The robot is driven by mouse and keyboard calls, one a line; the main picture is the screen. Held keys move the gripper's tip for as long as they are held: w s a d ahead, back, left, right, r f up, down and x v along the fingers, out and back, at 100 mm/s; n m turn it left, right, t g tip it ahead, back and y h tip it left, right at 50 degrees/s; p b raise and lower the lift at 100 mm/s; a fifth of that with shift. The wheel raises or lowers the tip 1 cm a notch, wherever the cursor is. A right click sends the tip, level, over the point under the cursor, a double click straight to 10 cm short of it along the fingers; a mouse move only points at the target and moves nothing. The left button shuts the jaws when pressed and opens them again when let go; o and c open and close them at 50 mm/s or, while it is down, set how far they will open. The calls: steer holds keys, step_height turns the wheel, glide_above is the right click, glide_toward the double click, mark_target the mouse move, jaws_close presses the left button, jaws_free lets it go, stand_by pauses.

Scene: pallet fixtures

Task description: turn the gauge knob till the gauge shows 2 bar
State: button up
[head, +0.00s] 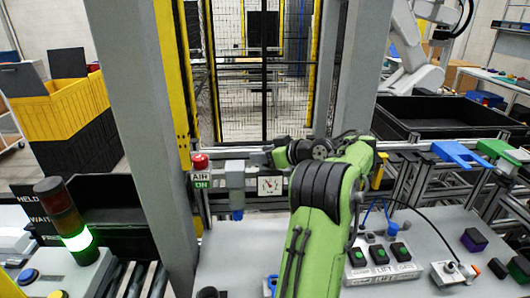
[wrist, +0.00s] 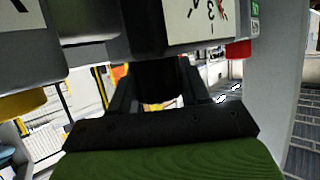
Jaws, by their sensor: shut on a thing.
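The gauge (head: 270,185) is a white square dial on the rail, left of my green arm in the head view. Part of its dial (wrist: 200,18) shows upside down at the top of the wrist view, with a 3 and a bit of red by it. The reading is too small or cut off to tell. The black gauge knob (wrist: 158,80) sits between the two dark fingers of my gripper (wrist: 158,92) in the wrist view. The fingers are shut on it. In the head view my gripper (head: 268,153) is mostly hidden at the gauge's top.
A red-topped valve (head: 200,162) with an AIR ON sign stands left of the gauge. Grey posts (head: 150,120) rise on both sides. A panel with green buttons (head: 375,254) lies front right. A lit signal tower (head: 70,222) stands front left.

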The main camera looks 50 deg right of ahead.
steer(key=shift+f, duration=0.1)
steer(key=o, duration=1)
steer(key=p+v, duration=0.2)
steer(key=v, duration=1.3)
steer(key=shift+s, duration=0.3)
